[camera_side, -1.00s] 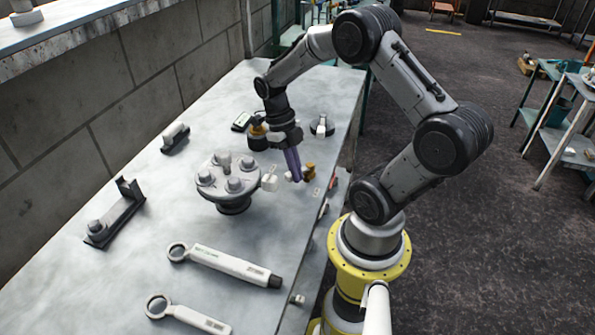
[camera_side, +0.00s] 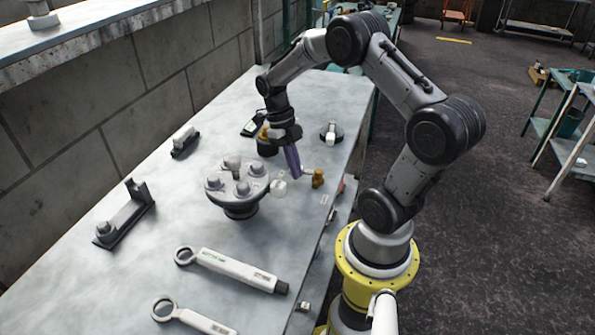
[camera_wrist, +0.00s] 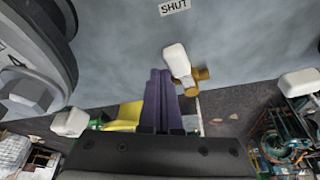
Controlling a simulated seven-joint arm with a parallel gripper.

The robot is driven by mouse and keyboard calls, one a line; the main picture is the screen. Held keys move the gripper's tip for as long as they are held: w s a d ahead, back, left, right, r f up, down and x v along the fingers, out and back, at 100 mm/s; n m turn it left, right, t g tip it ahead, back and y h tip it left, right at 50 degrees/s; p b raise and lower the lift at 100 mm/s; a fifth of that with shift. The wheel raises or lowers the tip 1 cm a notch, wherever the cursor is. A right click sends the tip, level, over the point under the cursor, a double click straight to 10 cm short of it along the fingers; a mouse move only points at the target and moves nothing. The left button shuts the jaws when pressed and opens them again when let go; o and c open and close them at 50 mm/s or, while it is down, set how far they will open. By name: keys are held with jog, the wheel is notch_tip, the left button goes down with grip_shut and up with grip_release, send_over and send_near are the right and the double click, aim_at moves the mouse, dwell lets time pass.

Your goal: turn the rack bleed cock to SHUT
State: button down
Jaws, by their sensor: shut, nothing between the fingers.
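The bleed cock has a brass body (camera_side: 318,179) near the bench's right edge and a pale lever handle (camera_side: 307,171) that extends left toward my fingers in the side view. In the wrist view the white handle (camera_wrist: 176,60) slants up and left from the brass body (camera_wrist: 190,76), its tip roughly toward a SHUT label (camera_wrist: 174,6) that lies apart from it. My gripper (camera_side: 295,174) is shut and empty, its purple fingers (camera_wrist: 163,98) pointing down just beside the handle. I cannot tell whether they touch it.
A grey bolted flange (camera_side: 237,188) stands left of my gripper and looms at the left in the wrist view. Wrenches (camera_side: 235,271) lie nearer on the bench. A small white piece (camera_side: 280,187) sits between flange and cock.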

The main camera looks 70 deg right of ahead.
jog(key=shift+w+d, duration=0.25)
jog(key=shift+d, duration=0.3)
jog(key=shift+w+d, duration=0.1)
jog(key=shift+d, duration=0.15)
jog(key=shift+d+r, duration=0.1)
jog(key=shift+w+r, duration=0.1)
jog(key=shift+r, duration=0.05)
jog(key=v, duration=1.3)
jog(key=shift+a, duration=0.25)
jog(key=shift+r, duration=0.1)
